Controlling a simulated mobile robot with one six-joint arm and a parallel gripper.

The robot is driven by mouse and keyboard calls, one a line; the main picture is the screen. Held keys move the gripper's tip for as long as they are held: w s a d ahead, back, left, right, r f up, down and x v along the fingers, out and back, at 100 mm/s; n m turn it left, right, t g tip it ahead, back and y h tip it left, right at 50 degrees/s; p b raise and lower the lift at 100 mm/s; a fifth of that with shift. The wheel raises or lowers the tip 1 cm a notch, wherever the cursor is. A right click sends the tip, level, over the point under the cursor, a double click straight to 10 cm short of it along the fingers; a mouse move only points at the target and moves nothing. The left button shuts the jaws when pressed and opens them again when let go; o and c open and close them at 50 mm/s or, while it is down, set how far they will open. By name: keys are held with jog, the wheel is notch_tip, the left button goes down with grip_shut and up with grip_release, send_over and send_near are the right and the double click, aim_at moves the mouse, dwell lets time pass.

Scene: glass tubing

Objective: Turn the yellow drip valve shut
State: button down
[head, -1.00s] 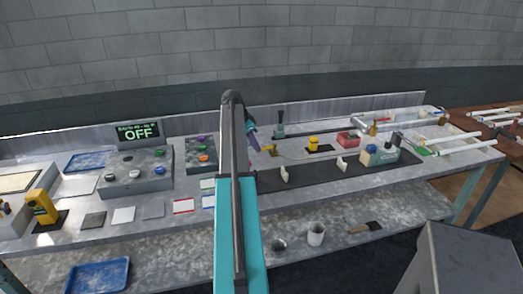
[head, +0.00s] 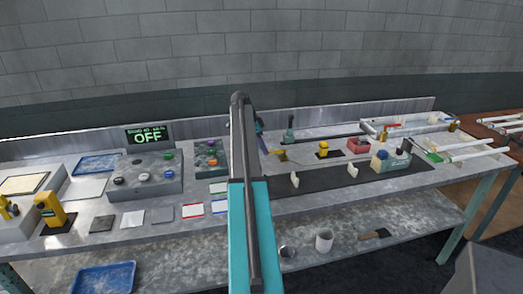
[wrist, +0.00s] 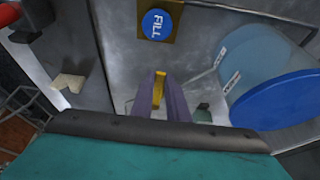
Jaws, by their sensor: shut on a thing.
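My gripper (wrist: 161,88) has two purple fingers and is shut on a narrow yellow piece, which I take to be the yellow drip valve (wrist: 160,76). Only a small part of the valve shows between the fingertips. Its turn angle cannot be told. In the head view my gripper (head: 260,138) is mostly hidden behind my arm, at the back of the bench. A small yellow fitting (head: 283,156) on the tubing line shows just right of it; whether this is the held piece cannot be told.
In the wrist view a blue FILL disc (wrist: 158,25) is above the fingers and a blue-lidded clear vessel (wrist: 275,95) is close on the right. In the head view a grey knob box (head: 148,178) and an OFF display (head: 149,136) stand left; a yellow-topped block (head: 323,149) stands right.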

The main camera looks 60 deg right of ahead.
jog(key=c, duration=1.7)
grip_release()
jog(key=shift+s+d, duration=0.15)
jog(key=shift+s, duration=0.1)
jog(key=shift+c, duration=0.2)
jog(key=shift+w, duration=0.1)
jog(key=shift+r, duration=0.15)
jog(key=shift+b+v, duration=1.25)
jog(key=shift+v, duration=5.55)
